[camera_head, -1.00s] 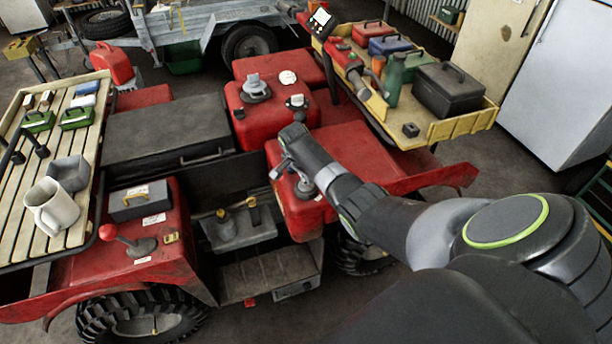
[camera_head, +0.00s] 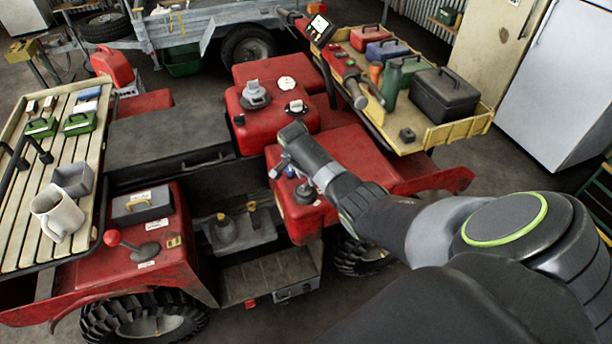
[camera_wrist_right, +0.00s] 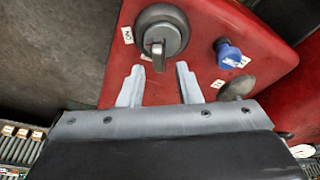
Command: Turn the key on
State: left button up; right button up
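The key switch is a round dark dial (camera_wrist_right: 162,30) on a red panel, at the top of the right wrist view. A flat silver key (camera_wrist_right: 157,54) stands in it, pointing toward the bottom of the picture. A white label reading ON is at the dial's left and another is below it. My right gripper (camera_wrist_right: 159,68) is open, its two pale fingers pointing at the dial. The key's end lies close to the gap between the fingertips; I cannot tell whether they touch it. In the head view my right gripper (camera_head: 282,165) is over the quad's red body. My left gripper is out of view.
A blue knob (camera_wrist_right: 228,54) and a dark round knob (camera_wrist_right: 237,88) sit right of the dial. The quad carries a slatted rack with a white mug (camera_head: 57,213) at left and a yellow tray (camera_head: 458,128) with boxes at right. A red-knobbed lever (camera_head: 113,238) stands nearer.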

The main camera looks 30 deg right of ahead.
jog(key=p+v, duration=0.2)
jog(key=v, duration=0.1)
jog(key=shift+w+d, duration=0.15)
jog(key=shift+d, duration=0.15)
jog(key=shift+r, duration=1.1)
